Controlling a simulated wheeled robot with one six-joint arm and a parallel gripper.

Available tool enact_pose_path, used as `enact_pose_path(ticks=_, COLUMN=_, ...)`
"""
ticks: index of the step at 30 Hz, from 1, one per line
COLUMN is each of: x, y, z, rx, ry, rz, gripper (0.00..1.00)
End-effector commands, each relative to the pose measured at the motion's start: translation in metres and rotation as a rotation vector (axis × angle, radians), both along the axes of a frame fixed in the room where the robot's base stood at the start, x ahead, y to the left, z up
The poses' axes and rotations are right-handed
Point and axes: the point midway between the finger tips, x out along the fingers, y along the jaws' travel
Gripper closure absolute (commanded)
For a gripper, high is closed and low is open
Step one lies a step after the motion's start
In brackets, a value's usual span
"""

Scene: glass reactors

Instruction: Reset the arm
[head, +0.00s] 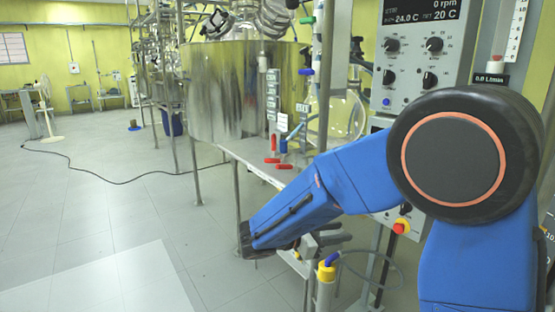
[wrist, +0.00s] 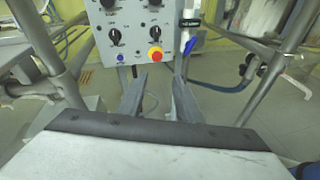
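My gripper (wrist: 159,84) shows in the wrist view with its two grey fingers apart and nothing between them. The fingers point toward a grey control box (wrist: 150,32) with black knobs and a red and yellow button (wrist: 155,57). In the head view my blue arm bends down to the left, and my gripper (head: 333,238) is partly seen beside its lower end, near the steel frame. The arm hides part of the gripper and of the frame behind it.
A large steel vessel (head: 225,90) stands left of the arm, above a metal shelf (head: 240,152) with red-handled valves (head: 272,161). A control panel (head: 410,60) stands behind the arm. A yellow-capped post (head: 326,272) is close below the gripper. The floor at left (head: 80,220) is mostly clear, with a black cable.

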Motion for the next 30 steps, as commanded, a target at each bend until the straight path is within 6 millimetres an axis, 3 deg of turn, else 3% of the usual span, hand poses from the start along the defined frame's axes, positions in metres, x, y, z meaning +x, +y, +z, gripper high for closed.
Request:
enact_pose_path(ticks=6, x=-0.044, y=-0.064, z=0.005, rx=0.224, ry=-0.059, rz=-0.174, gripper=0.68)
enact_pose_path(ticks=15, x=-0.117, y=-0.123, z=0.000, rx=0.557, ry=-0.190, rz=-0.433, gripper=0.68)
enact_pose_path(ticks=22, x=-0.171, y=-0.144, z=-0.007, rx=0.810, ry=-0.324, rz=-0.630, gripper=0.68)
enact_pose_path(ticks=30, x=-0.224, y=-0.148, z=-0.013, rx=1.102, ry=-0.511, rz=-0.852, gripper=0.68)
